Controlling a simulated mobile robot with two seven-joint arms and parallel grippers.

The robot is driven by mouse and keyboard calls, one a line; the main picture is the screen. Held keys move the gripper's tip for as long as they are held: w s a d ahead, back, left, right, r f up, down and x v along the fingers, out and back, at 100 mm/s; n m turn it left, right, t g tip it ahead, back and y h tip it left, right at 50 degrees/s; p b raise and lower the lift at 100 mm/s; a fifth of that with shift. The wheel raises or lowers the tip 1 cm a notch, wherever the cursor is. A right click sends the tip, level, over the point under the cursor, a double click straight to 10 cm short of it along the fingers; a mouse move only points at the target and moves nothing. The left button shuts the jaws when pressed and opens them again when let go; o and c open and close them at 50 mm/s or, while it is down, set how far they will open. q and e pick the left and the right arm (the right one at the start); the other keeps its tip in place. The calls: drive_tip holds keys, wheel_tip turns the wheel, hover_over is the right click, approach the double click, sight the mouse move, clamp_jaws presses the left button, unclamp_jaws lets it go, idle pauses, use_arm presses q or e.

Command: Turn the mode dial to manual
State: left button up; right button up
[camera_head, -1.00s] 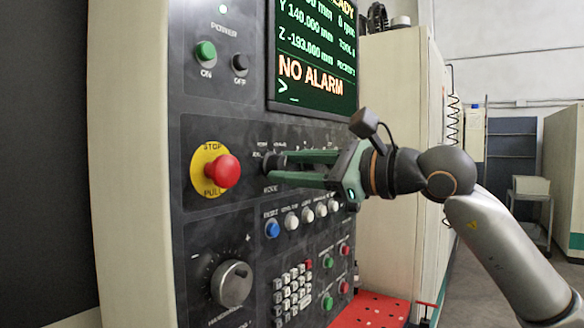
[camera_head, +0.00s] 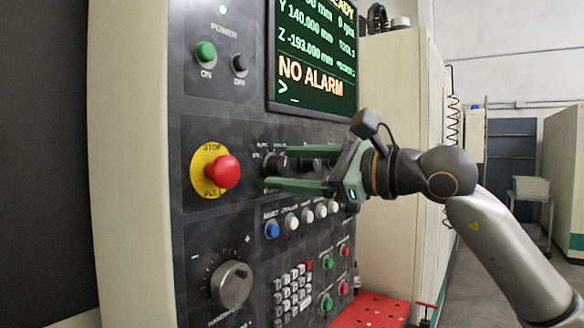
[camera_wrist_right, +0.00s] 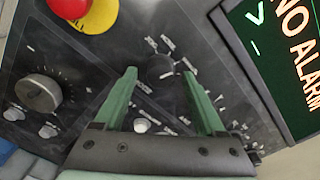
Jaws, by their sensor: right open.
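The mode dial (camera_head: 275,163) is a dark round knob on the machine's control panel, right of the red stop button. Small white labels surround it, too small to read. It also shows in the right wrist view (camera_wrist_right: 160,68), near the top middle. My right gripper (camera_head: 278,168) has two green fingers pointing at the panel. It is open, and its fingertips stand on either side of the dial, with a gap on both sides in the wrist view (camera_wrist_right: 159,74). Where the dial points is not clear. My left gripper is not in view.
The red stop button (camera_head: 222,171) on its yellow disc protrudes left of the dial. A row of small buttons (camera_head: 307,216) lies just below the fingers. A handwheel knob (camera_head: 231,284), keypad (camera_head: 293,290) and screen (camera_head: 315,50) reading NO ALARM are nearby.

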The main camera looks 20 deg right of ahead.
drive_tip(key=b+v, duration=0.3)
drive_tip(key=v, duration=0.9)
drive_tip(key=shift+s+d, duration=0.15)
drive_tip(key=shift+d, duration=0.05)
drive_tip(key=shift+a, duration=0.1)
